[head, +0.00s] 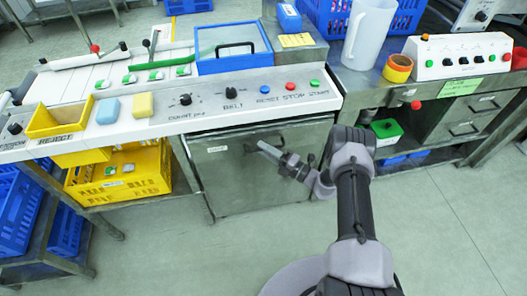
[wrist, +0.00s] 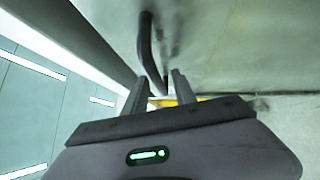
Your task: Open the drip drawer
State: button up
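The grey metal drawer front (head: 250,190) under the counter carries a small white label, too small to read; I take it as the drip drawer. It looks closed. My gripper (head: 268,151) is in front of its upper part and hides some of it. In the wrist view a dark bar handle (wrist: 146,45) stands out from a pale metal face (wrist: 225,50). My gripper (wrist: 158,84) is open there, one finger on each side of the handle's near end. I cannot tell whether either finger touches it.
The control panel (head: 215,105) with knobs and buttons overhangs the drawer. A yellow crate (head: 120,178) stands on a shelf at left. A right-hand bench has two more drawers (head: 473,104) and a green-lidded container (head: 386,130). The floor (head: 450,220) in front is clear.

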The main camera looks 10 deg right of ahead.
jog(key=shift+w+a, duration=0.2)
jog(key=shift+c, duration=0.4)
grip_shut()
dwell(1.0)
